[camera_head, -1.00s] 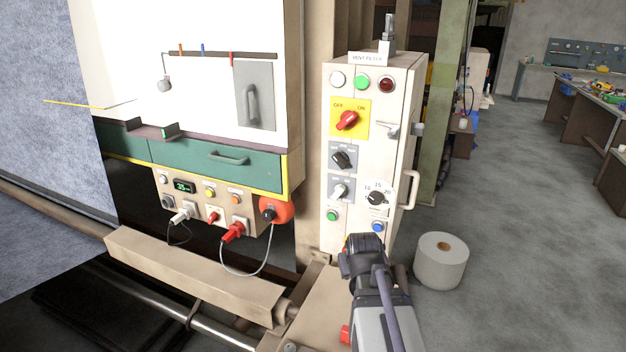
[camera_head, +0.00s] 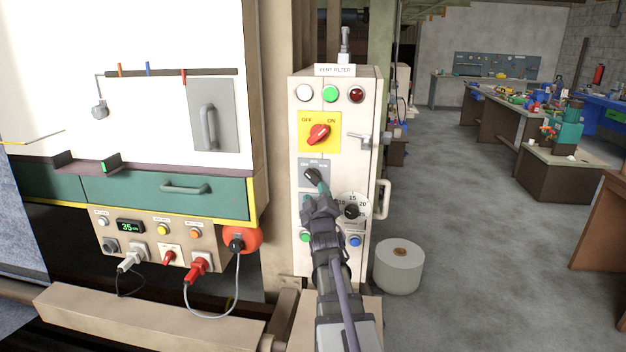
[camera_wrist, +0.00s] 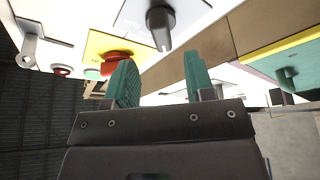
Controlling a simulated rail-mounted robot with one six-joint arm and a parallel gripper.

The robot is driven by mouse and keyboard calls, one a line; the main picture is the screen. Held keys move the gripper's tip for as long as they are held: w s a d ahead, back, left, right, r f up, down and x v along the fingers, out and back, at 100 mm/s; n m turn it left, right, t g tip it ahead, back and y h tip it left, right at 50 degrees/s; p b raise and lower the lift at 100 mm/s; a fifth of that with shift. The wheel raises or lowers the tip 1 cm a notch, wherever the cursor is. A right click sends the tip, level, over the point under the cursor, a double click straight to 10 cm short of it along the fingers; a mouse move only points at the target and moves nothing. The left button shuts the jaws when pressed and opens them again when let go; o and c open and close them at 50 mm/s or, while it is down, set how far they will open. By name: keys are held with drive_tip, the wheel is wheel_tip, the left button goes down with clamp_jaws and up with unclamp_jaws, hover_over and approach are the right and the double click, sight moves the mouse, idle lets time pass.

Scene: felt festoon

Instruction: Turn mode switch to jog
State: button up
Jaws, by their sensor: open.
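A black rotary knob (camera_head: 311,175) sits on a grey label plate on the vent-filter cabinet, below the yellow plate with the red switch. Its lettering is too small to read surely, so I cannot tell its set position. The knob also shows in the wrist view (camera_wrist: 161,22), just beyond the fingertips and roughly centred between them. My gripper (camera_head: 318,190) is in front of the cabinet, close to this knob. Its two teal fingers are apart with nothing between them in the wrist view (camera_wrist: 159,64). My gripper hides the second, lower selector in the head view.
The red switch (camera_head: 318,134) is above the knob. A dial (camera_head: 351,211) and a cabinet handle (camera_head: 383,198) are at the right. The green drawer (camera_head: 165,195) and plugged cables are left. A white roll (camera_head: 399,266) stands on the floor beside the cabinet.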

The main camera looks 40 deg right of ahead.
sight(312, 181)
drive_tip(key=p+x, duration=0.1)
drive_tip(key=x, duration=0.5)
drive_tip(key=shift+w, duration=0.2)
drive_tip(key=shift+c, duration=0.5)
clamp_jaws()
drive_tip(key=shift+f+m, duration=0.1)
drive_tip(key=shift+m, duration=0.3)
drive_tip(key=m+h, duration=0.1)
drive_tip(key=m, duration=0.1)
drive_tip(key=m+g+h+b, duration=0.1)
drive_tip(key=m, duration=0.1)
drive_tip(key=shift+a+f+m+h, duration=0.1)
drive_tip(key=shift+m+h, duration=0.2)
drive_tip(key=m+g+h, duration=0.1)
drive_tip(key=m, duration=0.2)
drive_tip(key=m+g+h+b, duration=0.1)
drive_tip(key=m, duration=0.3)
drive_tip(key=shift+w+h, duration=0.15)
drive_tip(key=shift+h, duration=0.25)
